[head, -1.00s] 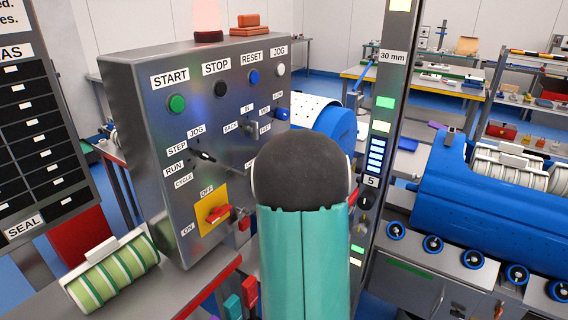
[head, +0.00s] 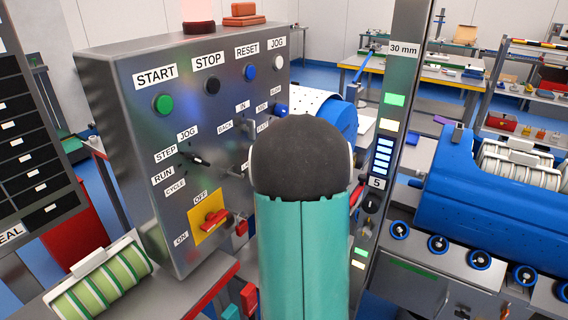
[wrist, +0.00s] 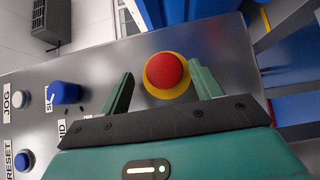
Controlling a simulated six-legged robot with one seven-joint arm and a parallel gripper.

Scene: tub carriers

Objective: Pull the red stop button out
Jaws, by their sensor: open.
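The red stop button (wrist: 167,74) is a round red mushroom head on a yellow ring, set in the grey control panel (wrist: 60,66). It shows in the wrist view, upper middle. My gripper (wrist: 161,70) is open, with one green finger on each side of the button in the picture. Gaps show between the fingers and the red head, and I cannot tell how far the tips reach along it. In the head view my arm covers the gripper, and the red button does not show.
The panel (head: 120,120) also carries a green START button (head: 163,104), a black STOP button (head: 207,87), a blue RESET button (head: 250,72) and a red switch on a yellow plate (head: 205,232). A light column (head: 401,60) stands right of my arm. A striped roller (head: 100,282) lies lower left.

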